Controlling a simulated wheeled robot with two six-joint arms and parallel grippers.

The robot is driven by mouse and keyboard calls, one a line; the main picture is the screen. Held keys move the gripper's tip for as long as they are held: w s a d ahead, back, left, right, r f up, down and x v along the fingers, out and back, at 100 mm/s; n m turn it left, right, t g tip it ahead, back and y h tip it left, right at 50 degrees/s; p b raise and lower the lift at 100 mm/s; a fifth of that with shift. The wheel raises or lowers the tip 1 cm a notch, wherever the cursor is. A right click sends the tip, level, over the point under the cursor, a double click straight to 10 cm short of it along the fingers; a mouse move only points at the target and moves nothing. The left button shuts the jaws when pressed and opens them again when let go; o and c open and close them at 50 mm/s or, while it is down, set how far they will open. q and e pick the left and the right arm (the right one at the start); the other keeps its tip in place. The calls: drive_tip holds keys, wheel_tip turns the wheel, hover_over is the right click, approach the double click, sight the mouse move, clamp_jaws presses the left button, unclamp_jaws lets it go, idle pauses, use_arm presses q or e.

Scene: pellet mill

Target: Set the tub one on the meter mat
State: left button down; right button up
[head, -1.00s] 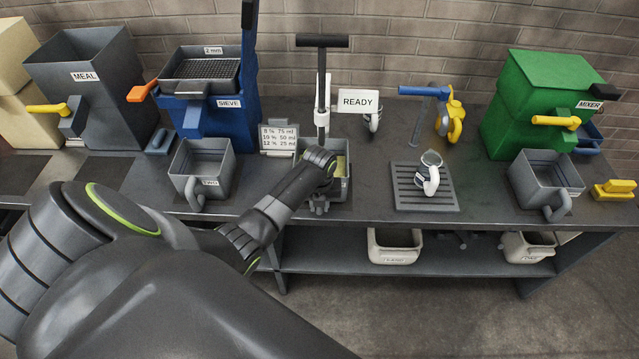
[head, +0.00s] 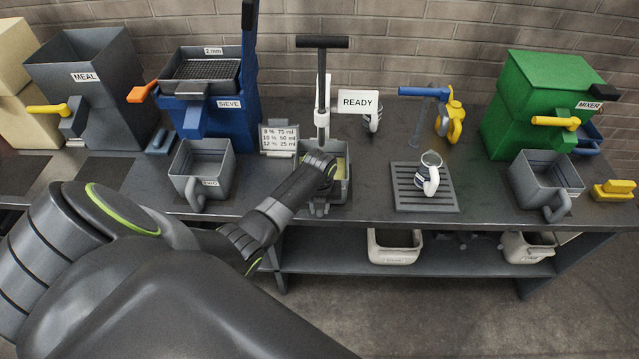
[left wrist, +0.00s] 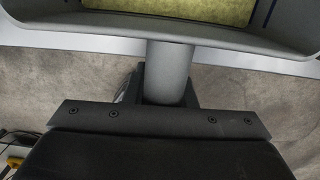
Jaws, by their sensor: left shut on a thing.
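A grey tub (head: 341,190) with a yellowish filling stands at the middle of the bench, below the T-handled device (head: 322,90) beside the READY sign (head: 358,102). Any label on it is hidden, so I cannot read whether it is tub one. My left gripper (head: 319,207) is at its front, shut on its handle. In the left wrist view the handle (left wrist: 168,72) runs from the tub wall (left wrist: 100,32) down between my jaws (left wrist: 167,98). My arm covers part of the tub, and I cannot make out a mat under it. My right gripper is out of view.
Another grey tub (head: 201,168) stands left, below the blue sieve (head: 215,110). A jug (head: 430,172) stands on a slatted tray (head: 410,197) to the right. A third grey tub (head: 545,185) stands before the green mixer (head: 535,100). A dark mat (head: 95,173) lies bare at left.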

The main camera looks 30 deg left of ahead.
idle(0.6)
use_arm(q)
drive_tip(key=c, duration=1.1)
unclamp_jaws()
drive_tip(key=shift+o, duration=0.9)
drive_tip(key=shift+s+f, duration=0.15)
drive_tip(key=shift+f, duration=0.05)
drive_tip(key=o, duration=0.9)
drive_tip(key=shift+r, duration=0.2)
